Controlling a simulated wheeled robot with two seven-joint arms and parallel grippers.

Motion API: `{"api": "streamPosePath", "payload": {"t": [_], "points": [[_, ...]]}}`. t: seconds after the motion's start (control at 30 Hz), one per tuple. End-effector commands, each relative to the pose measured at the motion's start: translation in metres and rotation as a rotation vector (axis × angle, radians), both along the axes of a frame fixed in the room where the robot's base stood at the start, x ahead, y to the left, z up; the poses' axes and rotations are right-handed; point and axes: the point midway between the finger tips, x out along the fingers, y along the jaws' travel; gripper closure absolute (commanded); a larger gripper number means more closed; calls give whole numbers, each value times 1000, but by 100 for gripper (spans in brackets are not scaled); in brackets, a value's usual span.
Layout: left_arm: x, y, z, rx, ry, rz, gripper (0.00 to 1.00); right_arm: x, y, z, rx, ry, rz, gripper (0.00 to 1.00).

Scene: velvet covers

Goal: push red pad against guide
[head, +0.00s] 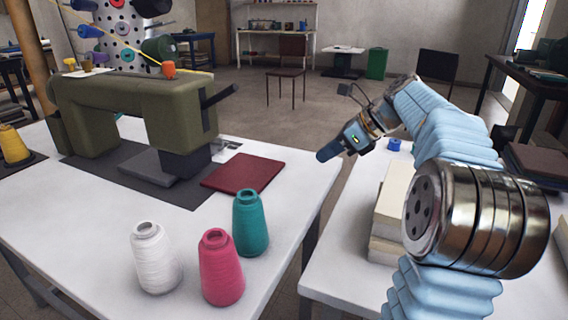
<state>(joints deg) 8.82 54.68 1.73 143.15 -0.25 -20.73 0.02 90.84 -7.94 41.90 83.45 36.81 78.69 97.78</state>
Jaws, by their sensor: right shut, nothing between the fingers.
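The red pad (243,174) is a flat dark red square lying on the white table, at the right front of the olive sewing machine (150,105). Its left part lies over the dark grey mat (190,192) near the machine's base. A small pale plate with dark marks (226,148) lies just behind the pad; I cannot tell whether it is the guide. My right gripper (322,155) is shut and empty, in the air near the table's right edge, to the right of the pad and apart from it. My left gripper is not in view.
White (155,258), pink (220,268) and teal (250,223) thread cones stand in front of the pad. A second white table at right holds pale stacked blocks (391,210) and a blue spool (394,145). A gap separates the tables. The first table's front left is clear.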

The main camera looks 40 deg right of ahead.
Motion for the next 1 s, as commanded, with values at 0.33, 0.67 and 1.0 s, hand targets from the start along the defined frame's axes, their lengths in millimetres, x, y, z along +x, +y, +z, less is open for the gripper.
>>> {"api": "streamPosePath", "payload": {"t": [0.33,0.67,1.0], "points": [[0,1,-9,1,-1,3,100,45,23,-54,2,2,3,100],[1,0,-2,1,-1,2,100,82,43,-58,-1,-1,4,100],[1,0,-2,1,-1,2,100,88,45,-59,-4,-1,-1,100]]}}
